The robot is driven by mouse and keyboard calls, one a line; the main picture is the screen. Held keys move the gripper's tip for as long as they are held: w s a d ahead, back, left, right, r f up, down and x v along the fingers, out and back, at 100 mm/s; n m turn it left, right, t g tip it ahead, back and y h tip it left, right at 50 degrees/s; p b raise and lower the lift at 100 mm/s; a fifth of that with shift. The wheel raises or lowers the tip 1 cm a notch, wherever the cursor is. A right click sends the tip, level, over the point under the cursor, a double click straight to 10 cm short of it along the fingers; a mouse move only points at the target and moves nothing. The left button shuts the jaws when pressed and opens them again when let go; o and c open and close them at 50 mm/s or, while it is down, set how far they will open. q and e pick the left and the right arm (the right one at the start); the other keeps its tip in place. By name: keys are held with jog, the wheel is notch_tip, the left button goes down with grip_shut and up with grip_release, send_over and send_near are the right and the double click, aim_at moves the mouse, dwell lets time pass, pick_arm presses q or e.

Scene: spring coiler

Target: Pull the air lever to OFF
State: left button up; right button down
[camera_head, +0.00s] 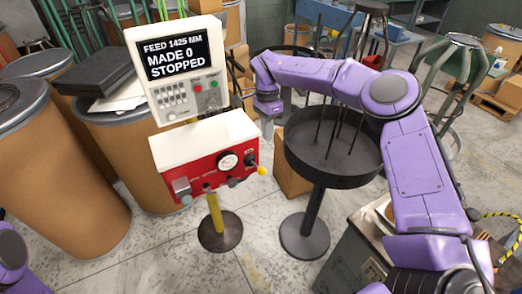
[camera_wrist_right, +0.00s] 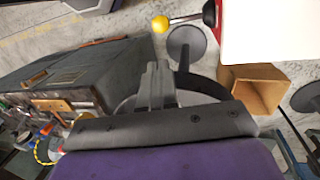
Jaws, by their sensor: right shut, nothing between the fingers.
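The red control box (camera_head: 203,168) with a white top stands on a yellow post. A lever with a yellow ball knob (camera_head: 262,171) sticks out from its right end, pointing right and slightly down. The same yellow knob (camera_wrist_right: 160,24) shows at the top of the right wrist view, on a metal rod. I cannot read the ON or OFF marks. My right gripper (camera_head: 267,130) is shut and empty, pointing down behind and above the lever, apart from it. Its closed fingers (camera_wrist_right: 158,82) also show in the wrist view. My left gripper is out of view.
A display panel (camera_head: 177,70) reading "FEED 1425 MM, MADE 0, STOPPED" stands above the box. A dark round tray (camera_head: 330,170) with upright rods is close to the right, under my right arm. Brown drums (camera_head: 60,190) stand at the left. A cardboard box (camera_head: 290,175) is behind.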

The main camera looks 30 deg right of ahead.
notch_tip(320, 180, up, 4)
jog(key=y, duration=0.1)
jog(key=p, duration=0.4)
send_near(259, 169)
jog(key=x, duration=0.3)
jog(key=d+x, duration=0.1)
jog(key=x, duration=0.1)
jog(key=shift+s+f, duration=0.25)
jog(key=shift+f, duration=0.2)
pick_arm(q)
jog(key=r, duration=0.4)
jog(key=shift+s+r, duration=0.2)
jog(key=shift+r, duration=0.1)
pick_arm(e)
jog(key=shift+f, duration=0.35)
